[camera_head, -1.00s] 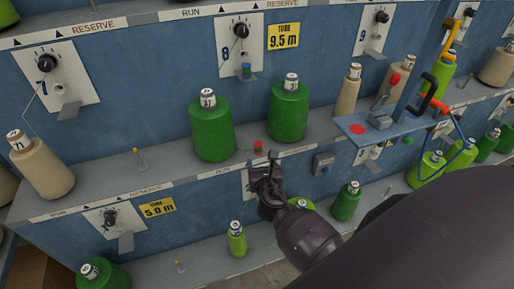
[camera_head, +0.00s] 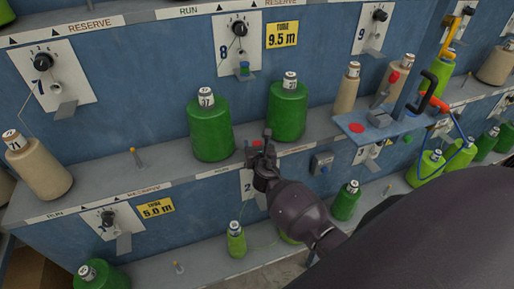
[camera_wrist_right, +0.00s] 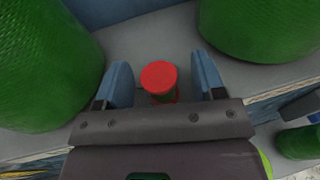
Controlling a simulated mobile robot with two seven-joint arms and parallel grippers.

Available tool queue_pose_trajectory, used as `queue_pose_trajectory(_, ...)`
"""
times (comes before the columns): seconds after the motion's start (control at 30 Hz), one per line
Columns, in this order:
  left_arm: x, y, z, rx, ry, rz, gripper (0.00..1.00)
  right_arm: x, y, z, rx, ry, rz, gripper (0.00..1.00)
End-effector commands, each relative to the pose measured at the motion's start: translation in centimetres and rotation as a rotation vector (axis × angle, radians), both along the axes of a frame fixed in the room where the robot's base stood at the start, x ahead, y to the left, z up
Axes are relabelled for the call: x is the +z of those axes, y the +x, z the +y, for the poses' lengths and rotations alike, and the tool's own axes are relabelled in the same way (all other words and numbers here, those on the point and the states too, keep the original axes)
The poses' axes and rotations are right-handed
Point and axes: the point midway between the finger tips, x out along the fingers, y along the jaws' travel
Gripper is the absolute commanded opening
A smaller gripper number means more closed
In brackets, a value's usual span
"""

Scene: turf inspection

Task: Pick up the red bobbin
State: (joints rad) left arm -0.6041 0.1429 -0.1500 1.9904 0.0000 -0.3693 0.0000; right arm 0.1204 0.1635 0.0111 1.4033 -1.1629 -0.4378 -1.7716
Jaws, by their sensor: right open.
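The red bobbin (camera_wrist_right: 160,76) is small, with a round red top. It stands on the grey shelf between two large green cones. In the right wrist view it lies between the two blue fingers of my right gripper (camera_wrist_right: 162,82), which is open, with a gap on both sides. In the head view the red bobbin (camera_head: 256,143) is partly hidden behind my right gripper (camera_head: 266,146), which is at the shelf's front edge. My left gripper is not in view.
Large green cones, left (camera_head: 211,130) and right (camera_head: 288,108), stand close on both sides of the right gripper. A blue wall with dials (camera_head: 239,30) rises behind. A blue bracket (camera_head: 385,122) with a red spot juts out at right. A lime bobbin (camera_head: 236,240) stands on the lower shelf.

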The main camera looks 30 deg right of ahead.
Motion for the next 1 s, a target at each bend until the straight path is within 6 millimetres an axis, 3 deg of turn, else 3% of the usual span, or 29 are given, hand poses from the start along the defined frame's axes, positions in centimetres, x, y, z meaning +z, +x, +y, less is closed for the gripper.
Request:
queue_pose_trajectory(0.13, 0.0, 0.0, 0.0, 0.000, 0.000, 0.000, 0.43, 0.0, 0.0, 0.0, 0.000, 0.000, 0.000, 0.61)
queue_pose_trajectory(0.47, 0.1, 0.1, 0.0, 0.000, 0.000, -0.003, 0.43, 0.0, 0.0, 0.0, 0.000, 0.000, 0.000, 0.11)
queue_pose_trajectory(0.77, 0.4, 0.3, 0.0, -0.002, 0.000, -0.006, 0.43, 0.4, 0.0, 0.0, -0.001, 0.000, -0.001, 0.10)
queue_pose_trajectory(1.0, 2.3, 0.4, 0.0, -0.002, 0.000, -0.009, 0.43, 3.6, 0.0, -0.1, 0.000, -0.001, -0.003, 0.10)
